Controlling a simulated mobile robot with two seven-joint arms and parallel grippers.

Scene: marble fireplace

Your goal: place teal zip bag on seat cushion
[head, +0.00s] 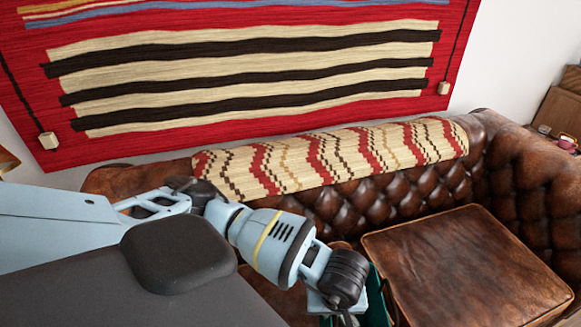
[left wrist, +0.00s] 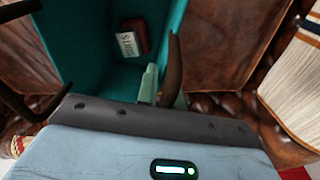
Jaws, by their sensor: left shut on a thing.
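The teal zip bag (head: 376,300) shows only as a narrow strip beside my left gripper (head: 346,318) at the bottom of the head view; most of it is hidden by the arm or cut off. In the left wrist view the open teal bag (left wrist: 180,20) fills the middle, with a small dark red item with a white label (left wrist: 128,43) inside. My left gripper is shut on the bag, though the exact grip is hard to see. The brown leather seat cushion (head: 465,265) lies just right of the bag in the head view. My right gripper is not in view.
The tufted leather sofa back (head: 360,205) rises behind the cushion, with a patterned woven throw (head: 340,155) over it. The sofa's high arm (head: 535,175) stands at the right. A striped red rug (head: 240,70) hangs on the wall. The cushion's visible top is clear.

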